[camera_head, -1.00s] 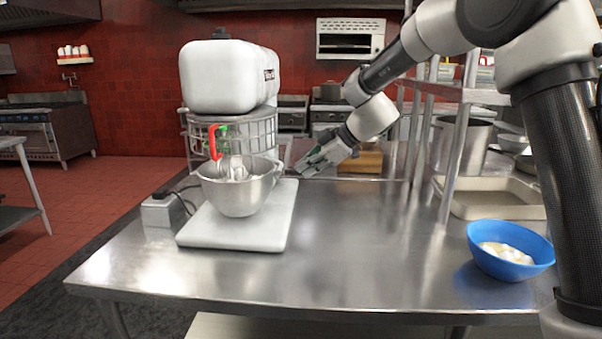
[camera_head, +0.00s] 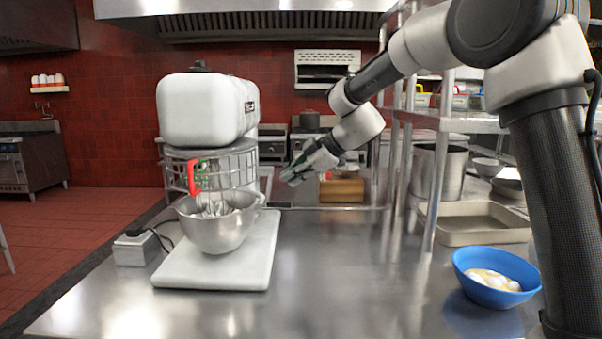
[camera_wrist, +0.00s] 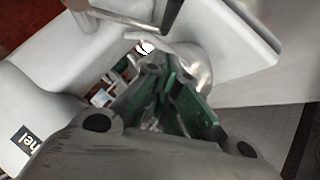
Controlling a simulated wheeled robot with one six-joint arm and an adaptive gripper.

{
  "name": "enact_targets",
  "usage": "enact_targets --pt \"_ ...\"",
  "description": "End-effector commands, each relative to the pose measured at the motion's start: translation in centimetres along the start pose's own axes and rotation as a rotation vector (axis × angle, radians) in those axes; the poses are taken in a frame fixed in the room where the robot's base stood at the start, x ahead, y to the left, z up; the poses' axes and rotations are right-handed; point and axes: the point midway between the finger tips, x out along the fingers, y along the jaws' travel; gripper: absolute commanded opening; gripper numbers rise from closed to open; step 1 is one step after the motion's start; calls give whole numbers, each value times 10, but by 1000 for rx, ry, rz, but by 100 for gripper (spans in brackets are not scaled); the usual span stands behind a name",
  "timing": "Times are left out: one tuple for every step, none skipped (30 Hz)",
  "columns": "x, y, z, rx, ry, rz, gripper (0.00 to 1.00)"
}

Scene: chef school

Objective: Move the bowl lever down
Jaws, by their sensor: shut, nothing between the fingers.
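The white stand mixer (camera_head: 205,110) stands on the steel table at left, with a steel bowl (camera_head: 222,232) under its wire guard. A red handle (camera_head: 193,178) shows at the front of the guard. My gripper (camera_head: 287,178) is to the right of the mixer, apart from the bowl and pointing left toward the mixer's side. In the wrist view my gripper (camera_wrist: 152,68) is shut and empty, its green-padded fingers converging. A metal rod with a dark grip (camera_wrist: 172,15), apparently the bowl lever, shows beyond the fingertips. I cannot make the lever out in the head view.
A blue bowl (camera_head: 494,275) with pale contents is at the table's right front. A steel tray (camera_head: 478,225), a large pot (camera_head: 437,172) and a shelf rack post (camera_head: 435,190) stand behind it. The table's middle is clear. A small grey box (camera_head: 134,250) with a cable is left of the mixer.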

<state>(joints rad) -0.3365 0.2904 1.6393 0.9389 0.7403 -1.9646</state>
Motion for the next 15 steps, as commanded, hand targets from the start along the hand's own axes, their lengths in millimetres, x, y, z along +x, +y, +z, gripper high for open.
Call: enact_targets --pt "12 -1 0 0 0 -4 0" --pt "19 -1 0 1 0 -4 0" --pt "28 -1 0 1 0 -3 0" --pt "34 -1 0 1 1 -4 0" --pt "40 -1 0 1 1 -3 0" --pt "47 -1 0 1 0 -2 0" --pt "51 -1 4 2 -1 -2 0" --pt "54 0 9 3 -2 -2 0" --pt "58 0 13 4 -1 -1 0" --pt "61 0 16 3 -1 -1 0" --pt "63 0 19 3 -1 -2 0" --pt "66 0 21 2 -1 -1 0" --pt "68 0 23 1 0 -1 0" --pt "69 0 24 1 0 -1 0" --pt "71 0 26 1 0 -1 0"
